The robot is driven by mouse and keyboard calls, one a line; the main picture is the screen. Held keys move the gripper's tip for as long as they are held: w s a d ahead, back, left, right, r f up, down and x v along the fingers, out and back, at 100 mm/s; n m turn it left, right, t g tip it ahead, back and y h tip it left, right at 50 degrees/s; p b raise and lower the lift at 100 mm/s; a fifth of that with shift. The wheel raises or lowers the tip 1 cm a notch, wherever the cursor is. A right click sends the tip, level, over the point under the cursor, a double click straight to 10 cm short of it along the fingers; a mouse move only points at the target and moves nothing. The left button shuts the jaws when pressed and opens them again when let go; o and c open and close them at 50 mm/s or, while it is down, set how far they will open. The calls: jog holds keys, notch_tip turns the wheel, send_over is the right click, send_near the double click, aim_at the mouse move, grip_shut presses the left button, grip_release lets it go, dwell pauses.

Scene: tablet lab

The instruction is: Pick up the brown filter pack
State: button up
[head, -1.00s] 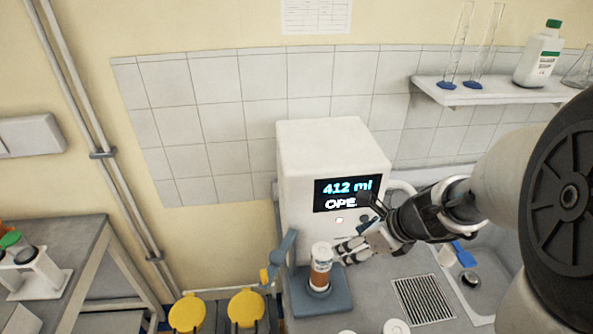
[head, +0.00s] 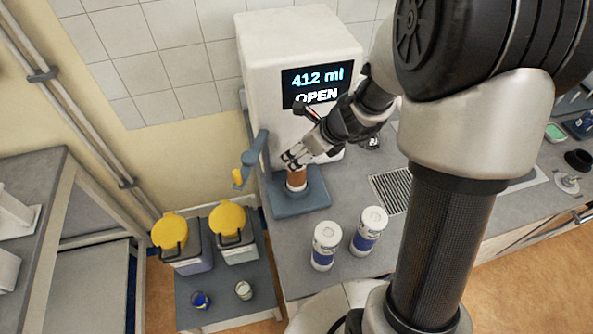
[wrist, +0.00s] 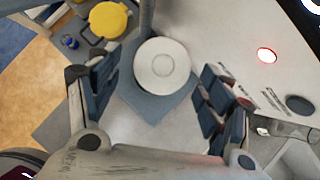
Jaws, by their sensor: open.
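The brown filter pack (head: 297,178) stands upright on the blue-grey base at the foot of the white machine. Its brown side shows in the head view; its upper part is hidden behind my gripper (head: 296,157). In the wrist view its round white top (wrist: 162,64) lies between the two fingers of my gripper (wrist: 160,82), with a visible gap on each side. My gripper is open and holds nothing.
The white machine (head: 262,60) reads "412 ml OPEN", with a blue-grey lever (head: 257,150) left of the pack. Two white-and-blue canisters (head: 326,246) (head: 370,231) stand on the bench in front. Yellow-lidded containers (head: 232,222) stand lower left. A drain grate (head: 390,190) lies to the right.

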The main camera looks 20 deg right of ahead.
jog(key=b+x, duration=0.1)
jog(key=x, duration=0.2)
jog(key=shift+w+a+f, duration=0.1)
jog(key=shift+w+f, duration=0.05)
jog(key=shift+c, duration=0.4)
grip_shut()
dwell(0.4)
